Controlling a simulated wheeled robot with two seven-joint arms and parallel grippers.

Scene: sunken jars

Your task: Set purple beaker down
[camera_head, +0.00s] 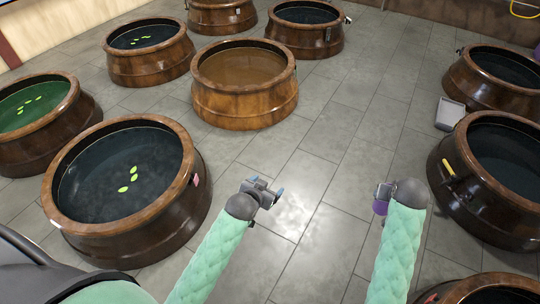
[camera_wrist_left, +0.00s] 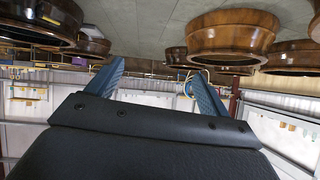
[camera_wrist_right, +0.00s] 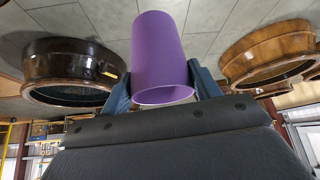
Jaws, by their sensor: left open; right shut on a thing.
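The purple beaker (camera_wrist_right: 160,55) is between the fingers of my right gripper (camera_wrist_right: 162,92), which is shut on it. In the head view only a small purple part of the beaker (camera_head: 380,208) shows beside my right gripper (camera_head: 383,195); the wrist hides the rest. The beaker is held above the grey tiled floor (camera_head: 325,165). My left gripper (camera_head: 264,191) is open and empty over the floor, to the left of the right one. Its spread fingers also show in the left wrist view (camera_wrist_left: 153,85).
A dark-water jar (camera_head: 90,222) with green leaves stands at left. Another jar (camera_head: 440,185) with a yellow-handled thing on its side stands at right. A pale tray (camera_head: 450,113) lies near the right jars. More jars stand behind. The floor between them is clear.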

